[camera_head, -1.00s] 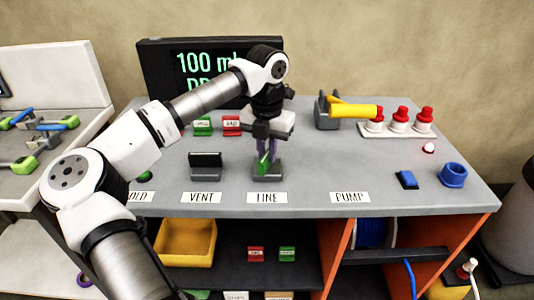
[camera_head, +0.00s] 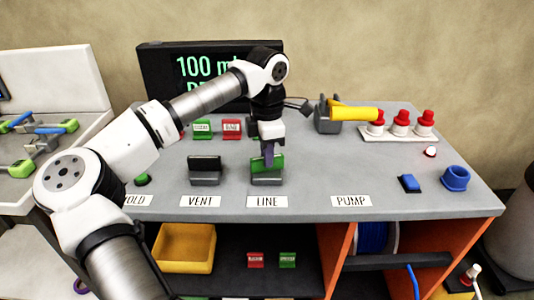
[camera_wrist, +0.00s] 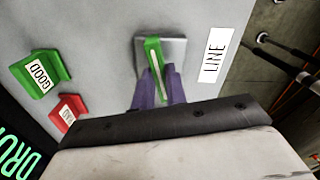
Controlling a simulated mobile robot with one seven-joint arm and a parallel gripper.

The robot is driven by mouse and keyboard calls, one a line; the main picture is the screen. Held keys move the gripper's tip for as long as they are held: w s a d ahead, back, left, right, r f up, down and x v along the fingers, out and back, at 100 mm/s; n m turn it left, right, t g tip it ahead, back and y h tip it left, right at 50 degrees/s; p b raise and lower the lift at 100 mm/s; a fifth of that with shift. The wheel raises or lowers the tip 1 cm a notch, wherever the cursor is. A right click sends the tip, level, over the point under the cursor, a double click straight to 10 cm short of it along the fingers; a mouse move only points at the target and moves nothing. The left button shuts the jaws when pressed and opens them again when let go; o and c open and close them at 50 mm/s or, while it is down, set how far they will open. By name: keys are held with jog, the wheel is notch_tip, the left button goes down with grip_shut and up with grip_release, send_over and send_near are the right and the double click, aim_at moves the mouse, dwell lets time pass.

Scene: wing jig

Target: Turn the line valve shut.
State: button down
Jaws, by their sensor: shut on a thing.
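The line valve has a green handle (camera_head: 278,163) on a grey base (camera_head: 267,180), behind the LINE label (camera_head: 267,202). The handle now lies left to right, with its broad face toward the head camera. My gripper (camera_head: 268,158) reaches down from above and is shut on the handle. In the wrist view, the purple fingers of my gripper (camera_wrist: 157,82) stand on either side of the green handle (camera_wrist: 152,52). The fingers hide part of the handle.
The vent valve (camera_head: 205,165) with a black handle stands close to the left. Green (camera_head: 202,128) and red (camera_head: 231,127) tags stand behind. A yellow-handled pump (camera_head: 350,113) is at the back right.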

jog(key=shift+r+m, duration=0.1)
jog(key=shift+m, duration=1.2)
jog(key=c, duration=1.4)
grip_release()
jog(key=shift+c, duration=0.2)
notch_tip(320, 180, up, 14)
jog(key=shift+b, duration=0.4)
